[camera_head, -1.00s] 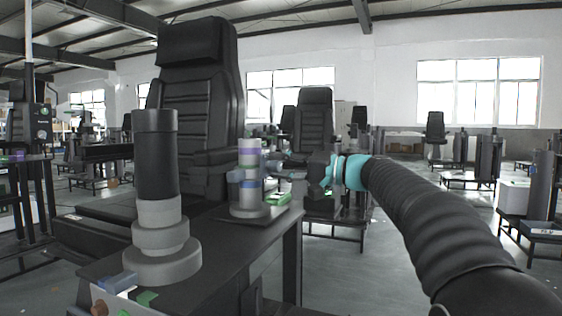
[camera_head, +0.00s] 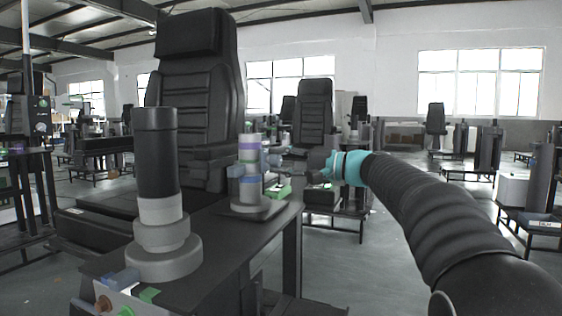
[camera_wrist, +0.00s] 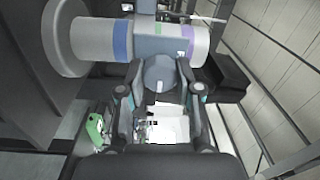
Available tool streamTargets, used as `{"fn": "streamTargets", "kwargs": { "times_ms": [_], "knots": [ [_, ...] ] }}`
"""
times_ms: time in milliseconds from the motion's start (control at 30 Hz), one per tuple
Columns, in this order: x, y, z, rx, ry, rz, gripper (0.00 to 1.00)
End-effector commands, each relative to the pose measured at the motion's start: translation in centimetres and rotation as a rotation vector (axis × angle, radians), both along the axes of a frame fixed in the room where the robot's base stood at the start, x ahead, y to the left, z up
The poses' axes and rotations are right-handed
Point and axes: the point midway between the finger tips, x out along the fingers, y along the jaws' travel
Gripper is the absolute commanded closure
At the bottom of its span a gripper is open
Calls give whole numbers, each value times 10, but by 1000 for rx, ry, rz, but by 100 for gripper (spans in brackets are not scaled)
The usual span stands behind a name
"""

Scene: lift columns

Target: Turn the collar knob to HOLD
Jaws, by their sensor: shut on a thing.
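A slim pale lift column (camera_head: 249,155) with purple and blue bands stands on the dark table. Its grey-blue collar (camera_head: 236,171) sits midway up, between the bands. In the wrist view the column lies across the top, with the collar (camera_wrist: 157,45) between the blue and purple bands. The round grey-blue knob (camera_wrist: 157,73) juts from the collar toward me and bears a small pale mark. My gripper (camera_wrist: 158,90) is shut on the knob, one finger on each side. In the head view my gripper (camera_head: 280,169) reaches the column from the right; the knob is hard to make out there.
A thicker column with a black top (camera_head: 156,150) stands at the near left of the table (camera_head: 215,240). A black seat (camera_head: 195,90) rises behind. A green block (camera_head: 283,193) shows beyond the slim column. Open floor lies right of the table.

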Motion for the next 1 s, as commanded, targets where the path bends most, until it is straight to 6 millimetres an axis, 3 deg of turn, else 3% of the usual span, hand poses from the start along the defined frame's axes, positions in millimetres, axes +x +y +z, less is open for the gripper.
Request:
{"fn": "streamTargets", "kwargs": {
  "times_ms": [33,100,133,567,1000],
  "knots": [
    [1,0,0,1,0,-2,61],
    [1,0,0,1,0,-2,43],
    [0,0,0,1,0,-2,40],
    [-3,-9,0,0,0,0,40],
    [-30,-85,-3,0,0,-5,40]
  ]
}}
